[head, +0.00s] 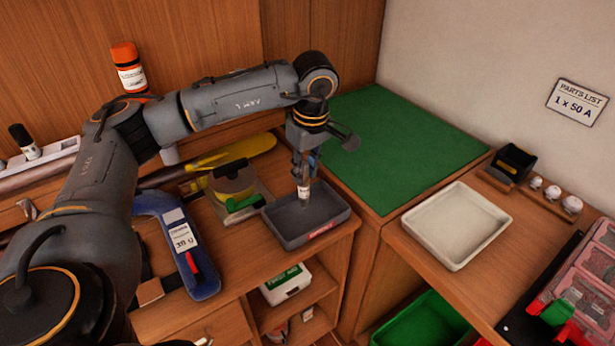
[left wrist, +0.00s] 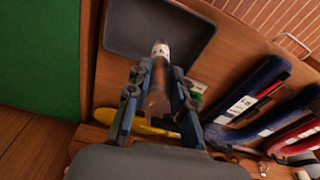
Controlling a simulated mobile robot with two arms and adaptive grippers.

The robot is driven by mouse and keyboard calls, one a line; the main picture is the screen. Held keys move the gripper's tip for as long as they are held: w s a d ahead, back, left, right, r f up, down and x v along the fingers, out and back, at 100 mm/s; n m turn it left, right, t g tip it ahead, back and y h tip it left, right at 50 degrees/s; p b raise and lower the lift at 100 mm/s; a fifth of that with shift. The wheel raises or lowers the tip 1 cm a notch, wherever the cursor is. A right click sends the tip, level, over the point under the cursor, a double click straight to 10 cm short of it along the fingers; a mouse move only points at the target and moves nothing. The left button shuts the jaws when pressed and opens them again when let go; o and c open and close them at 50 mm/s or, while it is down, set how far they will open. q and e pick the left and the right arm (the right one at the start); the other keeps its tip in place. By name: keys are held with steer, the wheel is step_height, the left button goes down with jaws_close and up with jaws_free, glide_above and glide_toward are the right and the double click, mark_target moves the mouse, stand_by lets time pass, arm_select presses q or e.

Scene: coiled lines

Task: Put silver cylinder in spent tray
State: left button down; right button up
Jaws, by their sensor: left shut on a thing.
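My left gripper (head: 304,178) is shut on a small silver cylinder (head: 304,192) with a pale label, and points down over the dark grey tray (head: 322,232). The tray has a red label on its front wall, its print too small to read. The cylinder's lower end looks inside the tray's outline; I cannot tell whether it touches the floor. In the left wrist view the cylinder (left wrist: 160,50) sticks out between the fingertips (left wrist: 158,72), in front of the tray (left wrist: 120,40). My right gripper is not in view.
A tape dispenser (head: 232,185) and a blue tool (head: 180,245) lie left of the tray. A green mat (head: 400,150) covers the corner surface. A white tray (head: 457,225) is on the right bench. An orange-capped bottle (head: 128,68) stands at the back.

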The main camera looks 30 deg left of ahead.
mark_target(308, 182)
arm_select(q)
steer(key=shift+w+f, duration=0.2)
steer(key=f+p, duration=0.1)
steer(key=f, duration=0.2)
steer(key=shift+w+p, duration=0.3)
steer(key=shift+p, duration=0.05)
steer(key=shift+f, duration=0.45)
steer(key=shift+f, duration=0.15)
steer(key=c, duration=1.2)
jaws_free()
steer(key=shift+o, duration=0.2)
